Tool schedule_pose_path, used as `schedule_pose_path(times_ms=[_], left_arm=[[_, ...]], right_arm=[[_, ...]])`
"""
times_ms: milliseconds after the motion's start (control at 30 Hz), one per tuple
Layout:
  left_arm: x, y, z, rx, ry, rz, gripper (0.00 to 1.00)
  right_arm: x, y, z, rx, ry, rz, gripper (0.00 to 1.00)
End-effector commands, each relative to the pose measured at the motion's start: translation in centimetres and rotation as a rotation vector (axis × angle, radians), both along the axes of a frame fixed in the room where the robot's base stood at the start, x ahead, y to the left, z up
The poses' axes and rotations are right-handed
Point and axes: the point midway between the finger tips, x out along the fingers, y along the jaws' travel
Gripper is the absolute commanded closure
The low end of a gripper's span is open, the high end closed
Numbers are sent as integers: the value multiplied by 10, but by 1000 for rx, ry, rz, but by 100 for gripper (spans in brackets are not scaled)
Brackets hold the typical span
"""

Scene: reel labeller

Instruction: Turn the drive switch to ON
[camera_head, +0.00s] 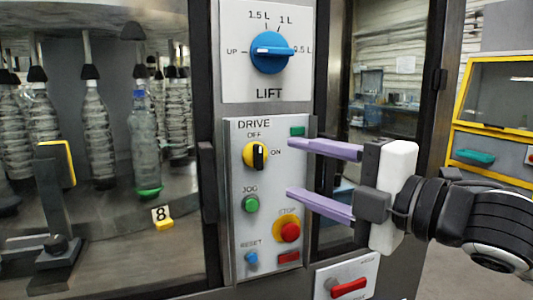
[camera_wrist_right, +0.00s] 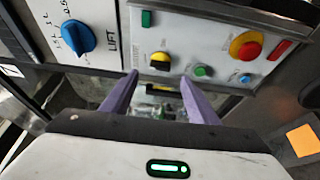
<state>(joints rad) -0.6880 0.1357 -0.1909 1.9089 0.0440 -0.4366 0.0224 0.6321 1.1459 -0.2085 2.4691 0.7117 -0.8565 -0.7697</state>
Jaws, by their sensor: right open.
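The drive switch (camera_head: 257,155) is a yellow round knob with a black handle on the DRIVE panel (camera_head: 240,215). Its handle stands upright, toward the OFF mark above; ON is printed to its right. In the wrist view the switch (camera_wrist_right: 160,58) shows just beyond the fingertips. My right gripper (camera_head: 290,168) is open and empty, with its two purple fingers spread one above the other. It is to the right of the switch, apart from it; the gripper also shows in the wrist view (camera_wrist_right: 158,77). My left gripper is not in view.
Near the switch are a green JOG button (camera_head: 251,204), a red STOP button on a yellow ring (camera_head: 289,231) and a blue RESET button (camera_head: 251,258). A large blue LIFT knob (camera_head: 270,52) is above. A red-handled switch (camera_head: 349,288) is below right. Bottles stand behind glass at left.

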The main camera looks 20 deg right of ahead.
Motion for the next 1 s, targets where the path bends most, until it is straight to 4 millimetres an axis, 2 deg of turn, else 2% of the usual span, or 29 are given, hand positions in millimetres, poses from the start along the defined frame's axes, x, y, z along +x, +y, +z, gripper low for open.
schedule_pose_path(times_ms=[33, 300, 500, 900, 1000], left_arm=[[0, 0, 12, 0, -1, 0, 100], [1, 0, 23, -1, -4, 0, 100], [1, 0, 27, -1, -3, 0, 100], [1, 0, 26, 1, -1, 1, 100], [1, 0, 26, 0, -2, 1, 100]], right_arm=[[6, 5, 6, 7, 2, 4, 46], [48, 23, 3, 7, 2, 2, 46], [70, 33, 1, 4, 2, 0, 46], [77, 36, 0, 0, 1, -1, 46], [77, 36, 0, 1, 2, 0, 63]])
